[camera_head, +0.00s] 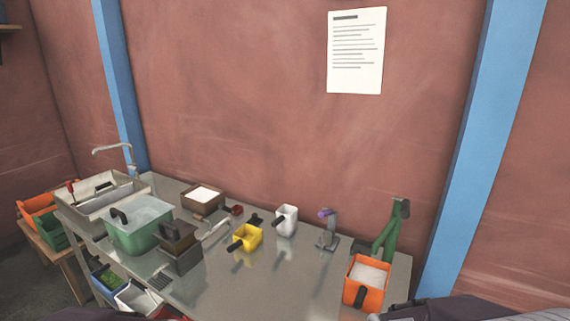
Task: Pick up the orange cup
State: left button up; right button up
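The orange cup (375,296) stands at the front right of the metal table, with a dark handle (360,296) on its near side. It looks upright and holds white powder (369,272). Dark parts of my own body or arm show along the bottom right edge, close to the cup's right side in the picture. No fingertips of either gripper show, so I cannot see whether they are open or shut.
Behind the orange cup stands a green stand (390,238). A yellow cup (248,236), a white cup (287,220) and a small grey device (327,240) stand further left. A green lidded box (135,235) and a sink (98,197) fill the left. The table's front middle (270,290) is clear.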

aim_at(366, 278)
jog(key=i+z, duration=0.1)
jog(key=z, duration=0.25)
jog(key=j+z, duration=0.15)
jog(key=z, duration=0.2)
jog(key=i+j+z, duration=0.1)
jog(key=z, duration=0.25)
